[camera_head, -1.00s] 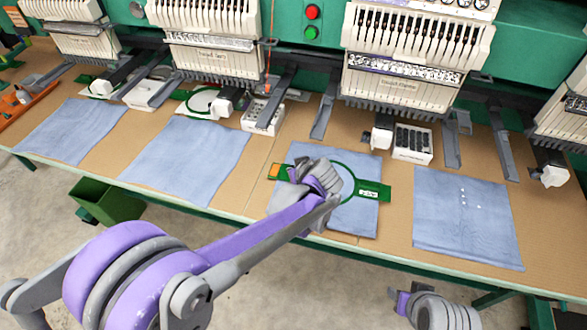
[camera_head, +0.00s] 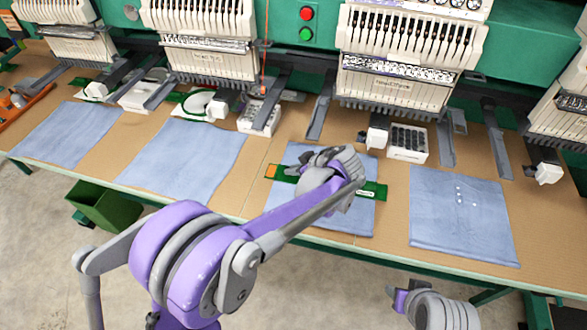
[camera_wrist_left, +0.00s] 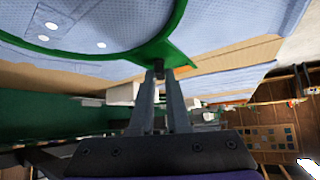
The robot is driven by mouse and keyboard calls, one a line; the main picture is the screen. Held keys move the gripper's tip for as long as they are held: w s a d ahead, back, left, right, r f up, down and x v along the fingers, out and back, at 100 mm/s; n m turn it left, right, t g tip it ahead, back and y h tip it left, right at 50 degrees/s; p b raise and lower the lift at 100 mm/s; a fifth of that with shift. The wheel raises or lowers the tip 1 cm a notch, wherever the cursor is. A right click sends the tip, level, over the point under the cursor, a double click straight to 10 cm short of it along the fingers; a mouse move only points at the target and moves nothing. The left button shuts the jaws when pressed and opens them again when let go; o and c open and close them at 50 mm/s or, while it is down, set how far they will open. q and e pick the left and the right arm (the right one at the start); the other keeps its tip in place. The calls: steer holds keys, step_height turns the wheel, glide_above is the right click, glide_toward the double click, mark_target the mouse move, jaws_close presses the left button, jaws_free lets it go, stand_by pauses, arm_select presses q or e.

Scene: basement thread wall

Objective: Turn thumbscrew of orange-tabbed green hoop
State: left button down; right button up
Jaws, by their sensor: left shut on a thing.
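The green hoop with the orange tab (camera_head: 273,171) lies on a blue cloth on the table in the head view. Its right green tab (camera_head: 376,190) shows beyond my gripper, and my arm hides most of its ring. In the wrist view the green ring (camera_wrist_left: 165,42) curves over blue cloth with white dots. My left gripper (camera_wrist_left: 160,76) is shut on a small dark part at the hoop's edge, which looks like the thumbscrew (camera_wrist_left: 158,66). In the head view my left gripper (camera_head: 345,160) covers this spot. My right gripper (camera_head: 402,298) is low at the right, its jaws unclear.
Other blue cloths lie on the table, one right (camera_head: 464,215) and others left. Embroidery machine heads (camera_head: 400,65) line the back, with grey arms reaching over the table. A green bin (camera_head: 105,207) is below the table's front edge.

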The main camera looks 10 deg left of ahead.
arm_select(q)
steer(key=c, duration=0.9)
jaws_free()
steer(key=v, duration=1)
steer(key=shift+s+d+r, duration=0.2)
steer(key=shift+r, duration=0.1)
